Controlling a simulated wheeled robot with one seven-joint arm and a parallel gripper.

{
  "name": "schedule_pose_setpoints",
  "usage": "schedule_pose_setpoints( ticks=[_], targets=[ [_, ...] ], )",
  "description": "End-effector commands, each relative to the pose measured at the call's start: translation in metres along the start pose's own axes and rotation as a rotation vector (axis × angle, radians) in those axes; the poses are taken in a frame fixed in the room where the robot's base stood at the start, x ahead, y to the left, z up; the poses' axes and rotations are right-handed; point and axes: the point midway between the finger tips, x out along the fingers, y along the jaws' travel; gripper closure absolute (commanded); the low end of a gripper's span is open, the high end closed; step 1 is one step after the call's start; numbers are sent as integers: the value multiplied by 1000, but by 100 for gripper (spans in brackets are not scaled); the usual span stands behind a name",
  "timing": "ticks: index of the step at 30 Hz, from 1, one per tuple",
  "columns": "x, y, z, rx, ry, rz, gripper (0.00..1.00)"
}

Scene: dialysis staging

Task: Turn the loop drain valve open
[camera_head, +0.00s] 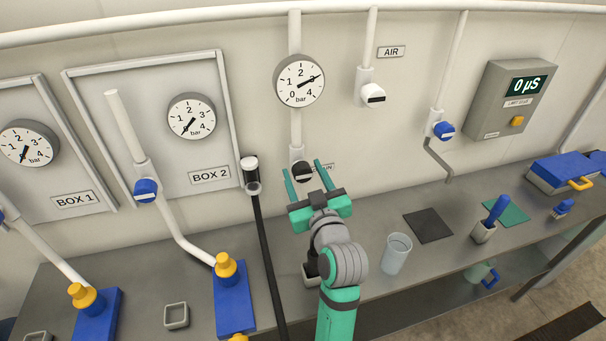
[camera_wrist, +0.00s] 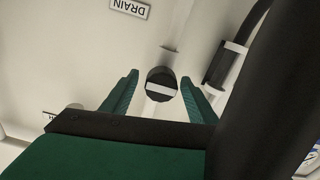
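The drain valve has a round black knob (camera_head: 303,171) with a white bar, on the wall below a pressure gauge (camera_head: 299,80), beside a partly hidden DRAIN label (camera_head: 322,168). In the wrist view the knob (camera_wrist: 161,86) lies beyond and between my fingertips, with its white bar nearly level, and the DRAIN label (camera_wrist: 130,8) is readable. My gripper (camera_head: 305,176) has green fingers spread wide on either side of the knob. In the wrist view my gripper (camera_wrist: 160,85) is open and empty, and I cannot tell how far its tips are from the wall.
A black hose (camera_head: 262,235) hangs from a wall fitting just left of my gripper. A clear beaker (camera_head: 396,253) stands on the grey bench to the right, near a dark mat (camera_head: 428,225). A white-knobbed AIR valve (camera_head: 374,93) and a blue-knobbed valve (camera_head: 443,130) are on the wall.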

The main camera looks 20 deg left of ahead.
Motion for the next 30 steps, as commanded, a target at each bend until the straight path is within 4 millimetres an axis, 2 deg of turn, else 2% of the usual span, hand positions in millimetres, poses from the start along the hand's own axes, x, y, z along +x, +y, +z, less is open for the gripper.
schedule_pose_setpoints(
  ticks=[1, 4, 5, 17, 30],
  targets=[
    [0, -1, 0, 0, 0, -2, 59],
    [1, -3, 0, 0, 0, -3, 82],
    [1, -3, 0, 0, 0, -3, 85],
    [1, -2, 0, -59, 1, -3, 85],
    [1, -4, -1, -403, 2, -5, 85]
  ],
)
